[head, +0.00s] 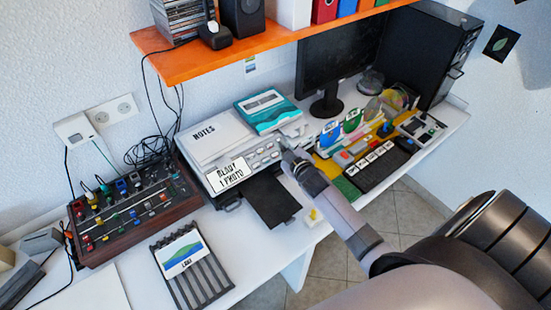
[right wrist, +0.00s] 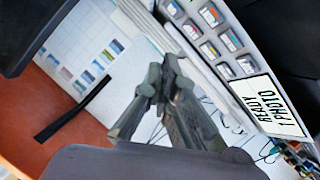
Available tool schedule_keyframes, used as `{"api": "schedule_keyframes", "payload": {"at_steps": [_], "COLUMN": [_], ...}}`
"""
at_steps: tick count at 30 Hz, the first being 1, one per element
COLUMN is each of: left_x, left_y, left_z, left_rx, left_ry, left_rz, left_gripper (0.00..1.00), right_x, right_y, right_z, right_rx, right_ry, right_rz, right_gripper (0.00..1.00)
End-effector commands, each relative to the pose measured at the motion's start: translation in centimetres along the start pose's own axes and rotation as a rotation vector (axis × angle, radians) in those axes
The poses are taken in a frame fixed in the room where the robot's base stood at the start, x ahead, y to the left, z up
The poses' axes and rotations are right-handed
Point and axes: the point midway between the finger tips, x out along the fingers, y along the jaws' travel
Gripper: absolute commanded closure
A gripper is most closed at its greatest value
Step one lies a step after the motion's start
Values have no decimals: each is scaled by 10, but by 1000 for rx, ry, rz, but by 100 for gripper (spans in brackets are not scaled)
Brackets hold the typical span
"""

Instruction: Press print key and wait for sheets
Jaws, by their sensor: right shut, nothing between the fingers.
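The printer (head: 212,182) stands on the white desk with a sign-like display (head: 230,175) reading "READY 1 PHOTO". Its front panel has several small grey keys (head: 263,153); their labels are too small to read in the head view. In the right wrist view, the keys (right wrist: 208,48) carry small coloured pictures, beside the display (right wrist: 268,105). My right gripper (head: 288,158) is shut and empty, at the right end of the key panel. In the right wrist view its fingertips (right wrist: 170,68) lie beside the keys; I cannot tell whether they touch. A dark output tray (head: 272,204) is bare. My left gripper is out of view.
A "NOTES" pad (head: 212,134) and a teal device (head: 268,108) lie on the printer. A mixer (head: 130,215) stands left, a black rack (head: 212,284) in front. A keyboard (head: 375,168) and monitor (head: 340,60) are right. An orange shelf (head: 235,52) overhangs the back.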

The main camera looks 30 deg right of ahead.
Motion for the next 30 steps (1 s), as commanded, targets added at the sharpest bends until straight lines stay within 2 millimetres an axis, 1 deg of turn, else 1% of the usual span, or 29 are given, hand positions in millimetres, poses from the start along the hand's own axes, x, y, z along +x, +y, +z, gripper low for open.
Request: {"api": "schedule_keyframes", "payload": {"at_steps": [1,3,7,12,18,30], "left_x": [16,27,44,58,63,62], "left_y": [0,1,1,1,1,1], "left_z": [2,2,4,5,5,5], "left_rx": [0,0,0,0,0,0], "left_ry": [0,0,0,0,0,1], "left_rz": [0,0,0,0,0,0], "left_gripper": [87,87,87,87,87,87], "right_x": [8,15,27,38,44,44], "right_y": [-8,-14,-22,-30,-32,-32], "right_z": [10,15,24,31,32,32], "right_rx": [0,0,0,0,0,0], "right_ry": [1,1,0,-1,0,0], "right_rz": [1,1,0,0,0,0], "right_gripper": [100,100,100,100,100,100]}}
